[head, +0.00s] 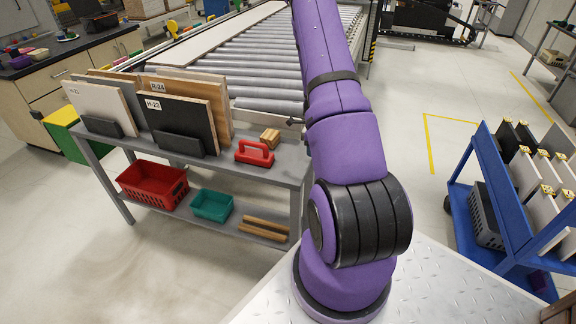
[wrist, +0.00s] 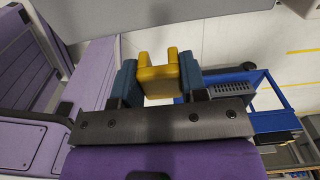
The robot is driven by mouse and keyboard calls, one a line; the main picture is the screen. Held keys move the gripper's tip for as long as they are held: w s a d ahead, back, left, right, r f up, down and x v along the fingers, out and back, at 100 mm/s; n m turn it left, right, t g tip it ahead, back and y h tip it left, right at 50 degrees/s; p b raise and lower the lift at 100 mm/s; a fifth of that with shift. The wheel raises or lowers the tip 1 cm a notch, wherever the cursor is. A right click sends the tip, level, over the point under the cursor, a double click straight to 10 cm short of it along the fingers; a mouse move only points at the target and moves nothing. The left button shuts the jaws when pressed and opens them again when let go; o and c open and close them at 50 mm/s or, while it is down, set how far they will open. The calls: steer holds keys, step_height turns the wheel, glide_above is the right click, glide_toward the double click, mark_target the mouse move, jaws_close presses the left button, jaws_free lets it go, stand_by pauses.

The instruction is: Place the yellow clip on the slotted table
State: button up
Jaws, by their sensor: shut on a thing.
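My gripper (wrist: 158,78) shows in the wrist view. Its two blue fingers are shut on a yellow clip (wrist: 158,84), a blocky U-shaped piece with two prongs pointing up in the picture. The clip is gripped by its sides. In the head view my purple arm reaches up past the top edge, so neither gripper nor held clip shows there. A grey bench (head: 285,177) stands left of my arm, with panels upright in black slotted holders (head: 180,144). I cannot tell whether this bench is the slotted table.
A blue cart (head: 500,215) at right holds upright panels with several yellow clips on top; a blue cart also shows in the wrist view (wrist: 262,120). A red-handled tool (head: 255,153) and wooden block (head: 270,138) lie on the bench. A roller conveyor (head: 255,65) runs behind.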

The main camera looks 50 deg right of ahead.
glide_above(291, 174)
steer(key=shift+d+f, duration=0.15)
steer(key=shift+f, duration=2.05)
steer(key=shift+f, duration=0.1)
steer(key=o, duration=0.9)
